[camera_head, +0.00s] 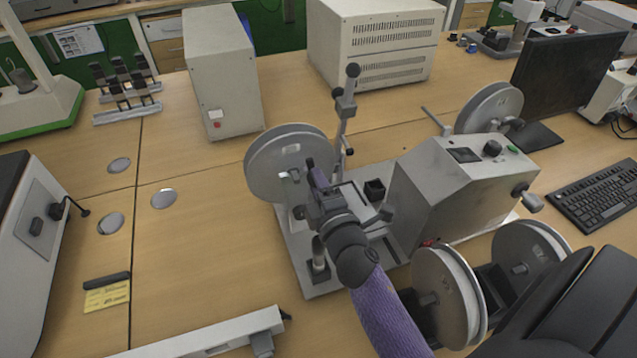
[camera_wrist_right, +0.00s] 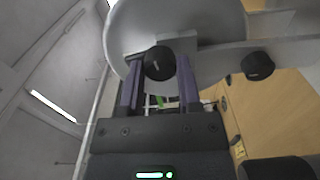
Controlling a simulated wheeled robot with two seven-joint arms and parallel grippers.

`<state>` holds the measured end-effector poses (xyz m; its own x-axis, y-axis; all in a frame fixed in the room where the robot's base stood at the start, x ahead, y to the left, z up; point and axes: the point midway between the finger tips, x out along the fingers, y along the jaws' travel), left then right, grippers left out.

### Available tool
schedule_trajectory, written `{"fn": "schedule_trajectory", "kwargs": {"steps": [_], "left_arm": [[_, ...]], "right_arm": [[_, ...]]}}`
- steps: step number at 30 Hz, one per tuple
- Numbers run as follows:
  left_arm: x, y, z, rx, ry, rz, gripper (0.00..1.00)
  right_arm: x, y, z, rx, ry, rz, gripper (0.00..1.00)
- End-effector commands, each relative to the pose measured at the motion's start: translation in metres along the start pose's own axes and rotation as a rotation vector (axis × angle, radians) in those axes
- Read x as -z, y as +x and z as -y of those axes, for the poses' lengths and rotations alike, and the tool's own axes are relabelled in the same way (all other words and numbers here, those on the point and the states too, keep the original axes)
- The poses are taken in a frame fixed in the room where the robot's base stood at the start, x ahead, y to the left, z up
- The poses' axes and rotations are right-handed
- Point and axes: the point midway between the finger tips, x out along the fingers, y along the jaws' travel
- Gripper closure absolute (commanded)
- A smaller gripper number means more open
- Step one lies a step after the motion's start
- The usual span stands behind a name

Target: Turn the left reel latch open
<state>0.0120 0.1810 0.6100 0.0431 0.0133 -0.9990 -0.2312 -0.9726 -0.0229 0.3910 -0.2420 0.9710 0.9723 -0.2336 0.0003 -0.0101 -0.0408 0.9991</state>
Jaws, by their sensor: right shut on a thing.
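The left reel (camera_head: 270,165) is a grey disc standing upright on the left of the machine in the head view. It also fills the top of the right wrist view (camera_wrist_right: 215,20). My right gripper (camera_head: 315,172) is at the hub of this reel, its purple arm coming up from the bottom. In the wrist view, its two fingers (camera_wrist_right: 158,88) are on either side of a dark round knob at the hub, the left reel latch (camera_wrist_right: 158,63); the gripper is shut on it. In the head view the gripper mostly hides the latch. My left gripper is not in view.
The grey machine housing (camera_head: 460,190) stands right of the gripper, with another reel (camera_head: 490,108) behind it. More reels (camera_head: 445,295) stand at the front right. A thin post (camera_head: 346,110) rises just behind the left reel. The table (camera_head: 200,240) is mostly clear to the left.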

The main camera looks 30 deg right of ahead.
Motion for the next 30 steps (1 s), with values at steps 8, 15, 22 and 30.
{"fn": "schedule_trajectory", "kwargs": {"steps": [8, 15, 22, 30], "left_arm": [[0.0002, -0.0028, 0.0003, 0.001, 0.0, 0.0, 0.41], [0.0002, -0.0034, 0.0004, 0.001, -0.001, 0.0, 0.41], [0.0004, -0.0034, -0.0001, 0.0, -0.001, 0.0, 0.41], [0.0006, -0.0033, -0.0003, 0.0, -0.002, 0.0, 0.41]], "right_arm": [[-0.0002, -0.0002, 0.0003, 0.002, 0.122, 0.002, 1.0], [-0.0002, -0.0002, 0.0007, 0.002, 0.165, 0.001, 1.0], [-0.0002, -0.0002, 0.0009, 0.002, 0.172, 0.001, 1.0], [-0.0002, -0.0002, 0.0009, 0.003, 0.171, 0.001, 0.42]]}}
